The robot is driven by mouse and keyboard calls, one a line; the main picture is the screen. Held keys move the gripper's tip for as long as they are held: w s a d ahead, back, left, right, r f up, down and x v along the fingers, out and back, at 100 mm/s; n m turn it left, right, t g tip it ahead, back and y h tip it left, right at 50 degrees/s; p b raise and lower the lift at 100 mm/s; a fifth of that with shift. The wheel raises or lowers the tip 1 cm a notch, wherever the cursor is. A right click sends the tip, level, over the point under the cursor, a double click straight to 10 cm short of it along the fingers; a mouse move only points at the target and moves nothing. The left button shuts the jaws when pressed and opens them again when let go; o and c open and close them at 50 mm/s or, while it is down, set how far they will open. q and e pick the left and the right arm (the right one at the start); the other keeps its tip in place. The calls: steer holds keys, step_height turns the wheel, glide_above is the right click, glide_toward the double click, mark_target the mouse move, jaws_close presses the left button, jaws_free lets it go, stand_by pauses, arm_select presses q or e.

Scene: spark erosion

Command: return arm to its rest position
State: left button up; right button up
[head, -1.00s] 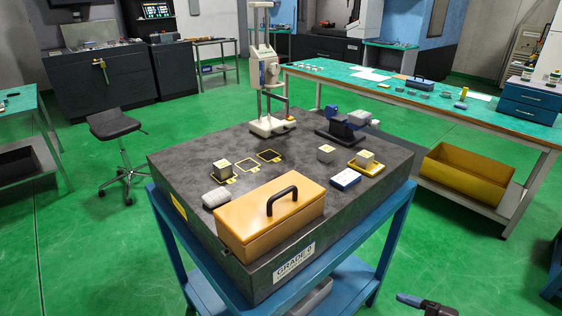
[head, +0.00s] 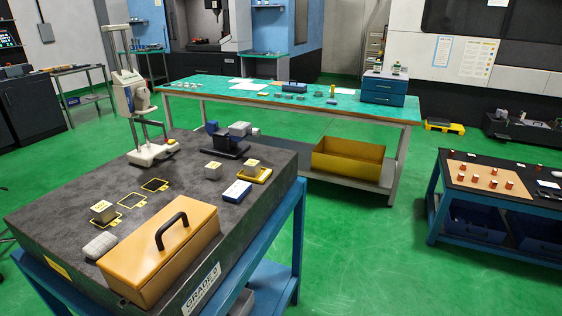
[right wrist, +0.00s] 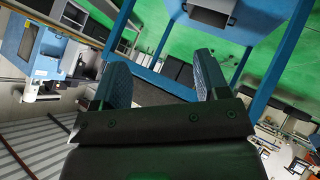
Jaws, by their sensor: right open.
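My right gripper (right wrist: 160,85) shows in the right wrist view with its two blue fingers apart and nothing between them. Neither gripper shows in the head view now. The right wrist view is tilted, with green floor and blue frame legs (right wrist: 258,100) beyond the fingers. In the head view the dark granite plate (head: 60,165) stands on a blue stand, with an orange box (head: 160,255) with a black handle at its front.
On the plate are metal blocks (head: 103,211), a white-and-blue box (head: 236,191) and a height gauge (head: 140,105). A green-topped bench (head: 215,92) stands behind, with a yellow bin (head: 348,160) below. A blue-framed table (head: 470,205) is at right. Green floor (head: 370,260) between is clear.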

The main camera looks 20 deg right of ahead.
steer(key=a+f+m+t, duration=0.1)
steer(key=a+f+m, duration=0.2)
steer(key=a+m, duration=0.4)
steer(key=shift+w+a+m, duration=0.4)
steer(key=shift+w+a, duration=0.05)
steer(key=shift+a, duration=4.1)
steer(key=shift+f, duration=0.1)
